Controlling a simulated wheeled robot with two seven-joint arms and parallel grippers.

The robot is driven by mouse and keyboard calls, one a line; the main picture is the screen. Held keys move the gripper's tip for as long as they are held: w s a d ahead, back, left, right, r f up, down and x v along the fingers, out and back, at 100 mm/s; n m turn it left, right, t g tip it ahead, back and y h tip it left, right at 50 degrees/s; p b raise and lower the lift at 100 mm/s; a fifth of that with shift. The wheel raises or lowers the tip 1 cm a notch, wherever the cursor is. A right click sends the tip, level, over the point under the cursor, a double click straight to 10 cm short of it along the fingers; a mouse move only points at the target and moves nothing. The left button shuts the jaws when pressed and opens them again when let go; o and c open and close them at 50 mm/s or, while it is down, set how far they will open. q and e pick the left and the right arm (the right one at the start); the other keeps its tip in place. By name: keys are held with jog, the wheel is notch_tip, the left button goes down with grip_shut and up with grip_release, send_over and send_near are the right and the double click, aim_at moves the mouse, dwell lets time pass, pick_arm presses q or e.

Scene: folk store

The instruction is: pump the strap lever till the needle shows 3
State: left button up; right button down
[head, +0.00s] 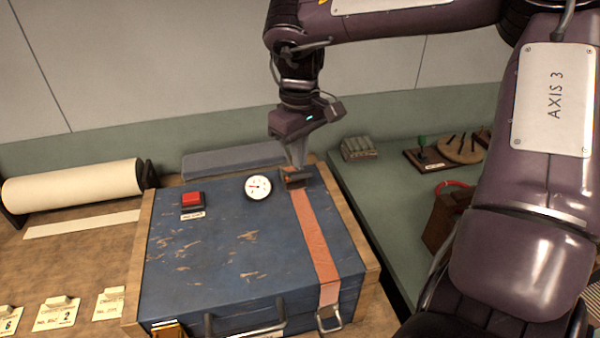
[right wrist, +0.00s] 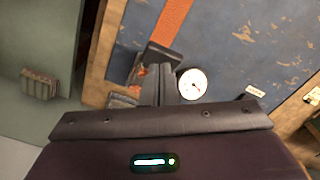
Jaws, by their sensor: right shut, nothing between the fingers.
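A blue worn case (head: 235,255) lies on a wooden table, with an orange strap (head: 318,238) running front to back along its right side. The strap lever (head: 296,181), a small brown and dark ratchet, sits at the strap's far end; it also shows in the right wrist view (right wrist: 163,54). A round white gauge (head: 258,187) is just left of it, also in the right wrist view (right wrist: 192,84). I cannot read its needle's number. My right gripper (head: 298,166) is shut and empty, pointing down at the lever; I cannot tell whether it touches. My left gripper is not in view.
A red button (head: 192,199) is on the case left of the gauge. A paper roll (head: 75,188) and numbered cards (head: 57,311) are on the left. On the green side surface are a stacked bundle (head: 358,148) and a wooden board with pegs (head: 458,150).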

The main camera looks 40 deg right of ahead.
aim_at(300, 172)
jog(key=shift+s+a+f+b, duration=0.1)
jog(key=shift+s+f+b, duration=0.1)
jog(key=shift+f+b, duration=1.05)
jog(key=shift+s+a+f+b, duration=0.1)
jog(key=shift+s+f+b, duration=0.05)
jog(key=shift+f+b, duration=1.05)
jog(key=shift+w+r+p, duration=0.1)
jog(key=shift+r+p, duration=0.45)
jog(key=shift+p, duration=0.15)
notch_tip(300, 172, up, 8)
jog(key=p, duration=0.5)
jog(key=shift+f, duration=0.1)
